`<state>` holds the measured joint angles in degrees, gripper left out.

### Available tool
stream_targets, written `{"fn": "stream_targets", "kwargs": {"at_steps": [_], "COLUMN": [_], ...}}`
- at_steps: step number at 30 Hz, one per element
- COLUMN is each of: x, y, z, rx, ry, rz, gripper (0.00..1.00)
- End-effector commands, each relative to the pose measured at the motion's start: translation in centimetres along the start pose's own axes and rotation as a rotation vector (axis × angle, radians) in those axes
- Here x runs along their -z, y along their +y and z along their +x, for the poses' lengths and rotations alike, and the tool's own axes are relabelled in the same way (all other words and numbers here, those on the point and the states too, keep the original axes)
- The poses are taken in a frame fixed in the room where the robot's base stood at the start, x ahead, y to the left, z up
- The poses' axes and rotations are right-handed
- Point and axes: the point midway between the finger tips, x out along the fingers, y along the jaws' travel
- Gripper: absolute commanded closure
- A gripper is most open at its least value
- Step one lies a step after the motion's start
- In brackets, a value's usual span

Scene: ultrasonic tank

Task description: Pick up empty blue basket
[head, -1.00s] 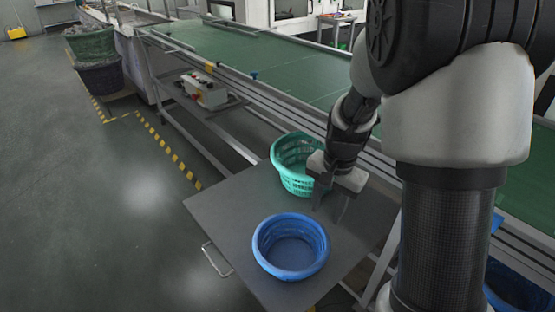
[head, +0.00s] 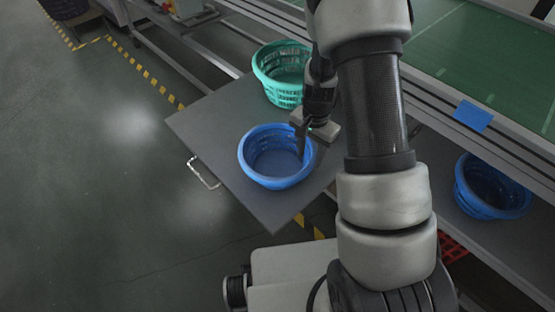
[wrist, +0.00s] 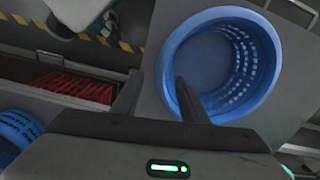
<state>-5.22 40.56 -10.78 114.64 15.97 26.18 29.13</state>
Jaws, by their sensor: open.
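The blue basket (head: 277,183) stands upright and empty on a grey table (head: 215,133), near its front corner. In the wrist view the blue basket (wrist: 168,62) shows its open top and bare floor. My gripper (head: 302,152) is open at the basket's back right rim. In the wrist view my gripper (wrist: 155,90) has one finger overlapping the basket's near rim and the other finger outside, to the left of it. I cannot tell whether either finger touches the rim.
A green basket (head: 270,78) stands behind on the same table, close to my gripper. Another blue basket (head: 470,208) sits on a lower shelf at right. A green conveyor (head: 460,45) runs behind. The floor at left is clear.

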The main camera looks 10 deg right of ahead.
Motion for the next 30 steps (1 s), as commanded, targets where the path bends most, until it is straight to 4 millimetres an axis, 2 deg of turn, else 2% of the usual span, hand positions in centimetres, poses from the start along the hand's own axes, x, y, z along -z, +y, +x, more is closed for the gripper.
{"fn": "stream_targets", "kwargs": {"at_steps": [5, 12, 20, 23, 27, 28, 30], "x": [0.0, 0.1, 0.2, 0.2, 0.2, 0.2, 0.2], "y": [-0.1, -0.4, -0.4, -0.4, -0.4, -0.4, -0.4], "z": [1.3, 4.9, 5.2, 5.2, 5.2, 5.2, 5.2], "rx": [-0.001, -0.001, 0.001, 0.001, 0.001, 0.001, 0.001], "ry": [-0.001, -0.002, 0.0, 0.0, 0.0, 0.0, 0.0], "rz": [0.0, -0.001, -0.001, -0.001, -0.001, -0.001, -0.001], "gripper": [0.6, 0.6, 0.6, 0.73, 0.97, 1.0, 1.0]}}
